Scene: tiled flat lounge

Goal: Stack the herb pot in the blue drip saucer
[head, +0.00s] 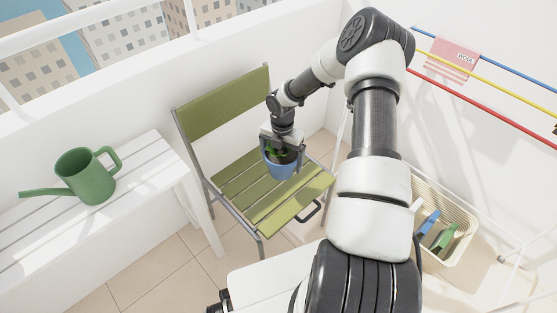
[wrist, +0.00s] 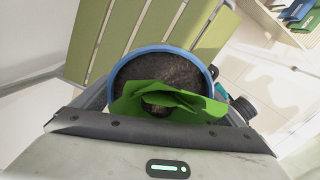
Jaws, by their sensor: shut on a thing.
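The herb pot (head: 281,169) is blue, with dark soil and green leaves, and stands upright at or just above the green slatted chair seat. Whether it touches the slats I cannot tell. In the wrist view its blue rim (wrist: 158,49) rings the soil, with leaves towards my gripper. My gripper (head: 283,147) comes down from above and is shut on the pot; the leaves and gripper body hide part of the grip. I cannot make out a separate blue drip saucer in either view.
The green folding chair (head: 245,205) has free slats around the pot and an upright backrest behind. A green watering can (head: 86,174) stands on the white slatted bench (head: 150,160) at left. A cream basket (head: 462,225) with tools stands right. Coloured drying lines cross the upper right.

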